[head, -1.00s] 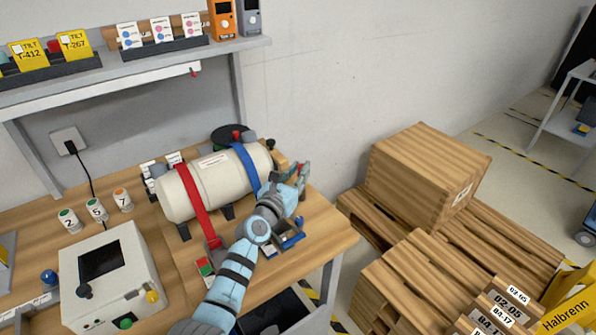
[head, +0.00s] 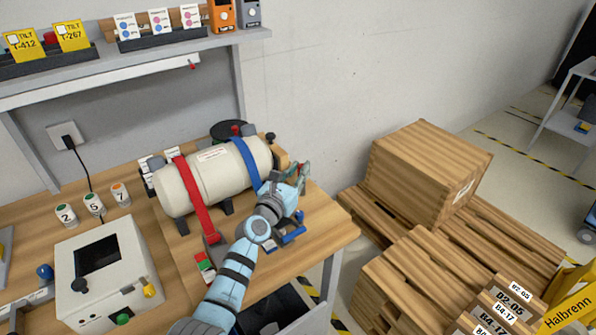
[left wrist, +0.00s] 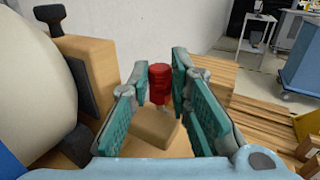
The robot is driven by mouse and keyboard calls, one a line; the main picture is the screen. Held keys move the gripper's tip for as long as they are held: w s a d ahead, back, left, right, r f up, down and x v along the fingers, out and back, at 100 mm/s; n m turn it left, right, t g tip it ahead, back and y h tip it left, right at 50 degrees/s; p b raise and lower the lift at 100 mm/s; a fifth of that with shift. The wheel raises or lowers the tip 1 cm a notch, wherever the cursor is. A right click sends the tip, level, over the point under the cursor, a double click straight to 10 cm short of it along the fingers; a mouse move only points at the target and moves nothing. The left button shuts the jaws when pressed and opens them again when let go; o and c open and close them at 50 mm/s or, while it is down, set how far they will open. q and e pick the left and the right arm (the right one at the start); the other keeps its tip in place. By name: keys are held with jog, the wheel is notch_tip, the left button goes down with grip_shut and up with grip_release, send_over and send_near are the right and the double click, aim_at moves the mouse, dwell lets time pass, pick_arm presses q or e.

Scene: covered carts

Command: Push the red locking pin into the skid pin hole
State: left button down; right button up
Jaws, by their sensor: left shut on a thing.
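The red locking pin (left wrist: 159,84) stands upright between my left gripper's (left wrist: 160,82) teal fingers in the left wrist view. The gripper is shut on its red head. A pale shank shows under the head, just above a light wooden block (left wrist: 152,128). The hole is hidden, and I cannot tell how far the shank is in it. In the head view my left gripper (head: 303,176) is at the right end of the cream tank (head: 213,176), and the pin is not clear there. My right gripper is not in view.
A red strap (head: 194,196) and a blue strap (head: 247,163) cross the tank. A grey box with a screen (head: 107,275) stands on the workbench at left. Wooden crates and pallets (head: 430,160) fill the floor to the right.

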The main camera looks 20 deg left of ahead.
pick_arm(q)
jog(key=shift+f, duration=0.2)
jog(key=c, duration=1.4)
grip_release()
jog(key=shift+s+d, duration=0.1)
jog(key=shift+f, duration=0.1)
jog(key=s, duration=0.2)
jog(key=s+a, duration=0.1)
jog(key=s, duration=0.5)
jog(key=shift+a+r, duration=0.2)
jog(key=shift+w, duration=0.15)
